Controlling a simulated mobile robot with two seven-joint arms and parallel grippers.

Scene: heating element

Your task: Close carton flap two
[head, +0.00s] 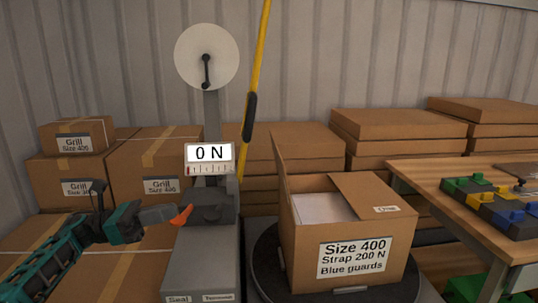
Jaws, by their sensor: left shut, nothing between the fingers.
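The carton (305,258) stands right of centre, labelled "Size 400, Strap 200 N, Blue guards". One flap (283,170) stands nearly upright at its left side. Another flap (368,193) lies folded over the right part of the top. Between them the top is open, and a white item (320,207) shows inside. Which flap is flap two cannot be told. My left gripper (162,213) is shut and empty, left of the carton and apart from it, by the grey strapping machine. My right gripper is not in view.
The carton rests on a dark round turntable (266,262). The grey strapping machine (208,240), with a "0 N" display (209,153), stands between my left gripper and the carton. A wooden table (462,196) with coloured guards (495,207) is close on the right. Stacked boxes (160,165) fill the back.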

